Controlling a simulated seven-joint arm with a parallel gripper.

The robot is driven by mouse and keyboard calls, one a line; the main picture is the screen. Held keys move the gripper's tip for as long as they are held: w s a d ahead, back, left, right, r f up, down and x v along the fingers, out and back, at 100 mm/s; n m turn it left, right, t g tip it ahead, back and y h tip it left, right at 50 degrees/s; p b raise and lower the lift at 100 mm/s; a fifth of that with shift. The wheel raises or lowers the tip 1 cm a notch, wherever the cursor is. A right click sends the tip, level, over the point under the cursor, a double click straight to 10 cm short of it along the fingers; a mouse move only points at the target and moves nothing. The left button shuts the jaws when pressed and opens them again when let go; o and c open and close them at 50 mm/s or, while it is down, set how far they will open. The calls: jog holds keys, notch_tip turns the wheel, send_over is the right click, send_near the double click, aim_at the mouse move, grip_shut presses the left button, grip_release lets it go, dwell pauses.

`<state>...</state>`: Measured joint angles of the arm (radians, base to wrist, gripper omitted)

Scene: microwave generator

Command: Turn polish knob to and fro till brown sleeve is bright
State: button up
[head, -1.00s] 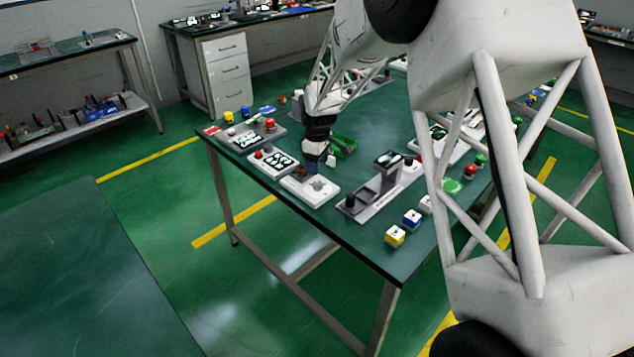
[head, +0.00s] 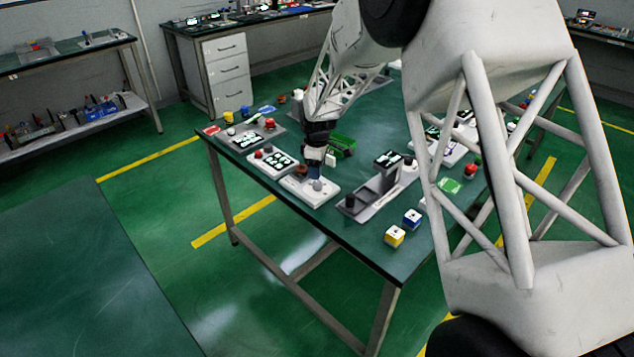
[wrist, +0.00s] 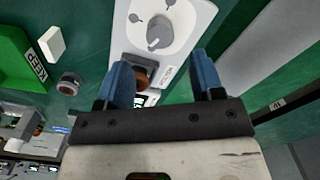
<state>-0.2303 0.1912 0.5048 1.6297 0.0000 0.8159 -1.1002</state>
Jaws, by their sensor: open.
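The white polish panel (head: 325,196) lies near the front edge of the green table. Its grey knob (head: 318,185) is close by my gripper (head: 316,172); in the wrist view the knob (wrist: 158,36) shows a pointer bar and lies ahead of the fingertips. My gripper (wrist: 163,66) is open, with two blue fingers spread and nothing between them that they touch. The brown sleeve (wrist: 143,77) is at the other end of the panel, partly hidden by the left finger. In the head view the sleeve (head: 300,170) shows left of the gripper. Its brightness is hard to judge.
A green tray marked KEEP (wrist: 18,62) and a white block (wrist: 52,43) stand beside the panel. A grey device (head: 380,190) stands right of it, a panel with a red button (head: 272,162) left. Dice-like cubes (head: 395,236) sit by the front edge.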

aim_at(317, 183)
jog(key=shift+f, duration=3)
jog(key=c, duration=0.9)
